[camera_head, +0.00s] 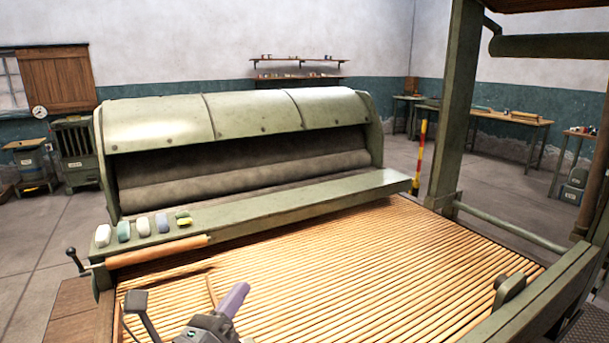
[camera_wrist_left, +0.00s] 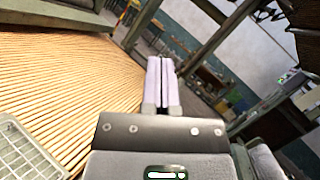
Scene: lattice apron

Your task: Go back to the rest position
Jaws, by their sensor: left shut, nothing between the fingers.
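My left gripper (camera_head: 236,298) shows at the bottom of the head view, over the near left part of the slatted wooden apron (camera_head: 380,260). Its two pale purple fingers are together with nothing between them. In the left wrist view the fingers (camera_wrist_left: 161,80) lie side by side, apart from the apron (camera_wrist_left: 70,80) and beyond its right edge in the picture. My right gripper is not in view.
A green machine with a large roller (camera_head: 240,170) stands behind the apron. Its ledge (camera_head: 300,203) carries several small blocks (camera_head: 142,226) at the left. A green post (camera_head: 455,110) and side rail (camera_head: 540,295) bound the right. A grey grid basket (camera_wrist_left: 25,150) is at the wrist view's lower left.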

